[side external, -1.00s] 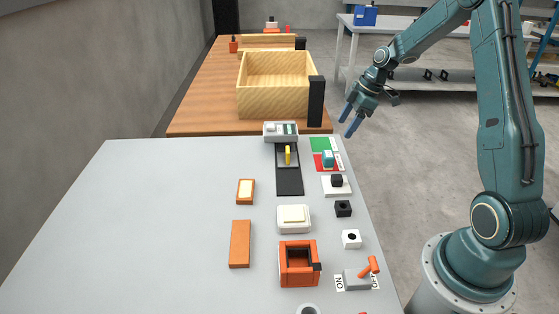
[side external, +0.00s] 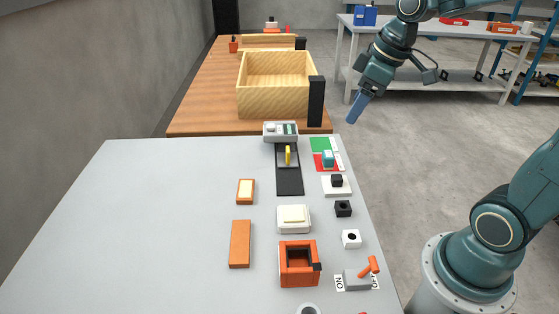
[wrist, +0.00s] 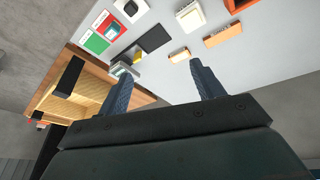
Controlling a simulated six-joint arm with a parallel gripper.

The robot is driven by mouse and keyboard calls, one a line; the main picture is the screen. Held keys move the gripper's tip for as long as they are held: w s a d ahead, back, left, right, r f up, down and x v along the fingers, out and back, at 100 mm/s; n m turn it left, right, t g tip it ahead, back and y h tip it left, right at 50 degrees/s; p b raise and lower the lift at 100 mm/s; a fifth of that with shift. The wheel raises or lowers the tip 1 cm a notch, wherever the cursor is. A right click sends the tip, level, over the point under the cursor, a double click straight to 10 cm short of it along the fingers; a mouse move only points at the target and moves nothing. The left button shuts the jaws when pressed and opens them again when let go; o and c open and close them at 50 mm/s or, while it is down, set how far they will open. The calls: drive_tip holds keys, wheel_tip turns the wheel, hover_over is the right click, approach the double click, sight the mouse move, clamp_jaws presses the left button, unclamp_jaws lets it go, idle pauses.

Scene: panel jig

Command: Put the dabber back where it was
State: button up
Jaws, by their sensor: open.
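No thing in view can be told for certain as the dabber. A small teal and white block (side external: 328,159) stands on the red part of a red and green card (side external: 320,145) near the panel's right edge. It also shows in the wrist view (wrist: 114,30). A black knob-like block (side external: 337,180) sits on a white plate just in front of it. My gripper (side external: 357,107) is in the air beyond the panel's far right corner, apart from all of these. In the wrist view my gripper (wrist: 161,84) has its two blue fingers spread, with nothing between them.
A wooden open box (side external: 275,98) and a black post (side external: 316,102) stand on the brown table behind the panel. A grey device (side external: 280,131), black strip (side external: 289,183), orange frame (side external: 299,280) and orange-handled switch (side external: 358,278) are on the panel. The panel's left side is clear.

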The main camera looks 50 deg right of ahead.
drive_tip(key=s+a+r+m+t, duration=0.1)
drive_tip(key=s+a+m, duration=0.3)
drive_tip(key=s, duration=0.9)
drive_tip(key=shift+s+a+r+t+h, duration=0.25)
drive_tip(key=shift+a+t+h, duration=0.05)
drive_tip(key=shift+a, duration=0.35)
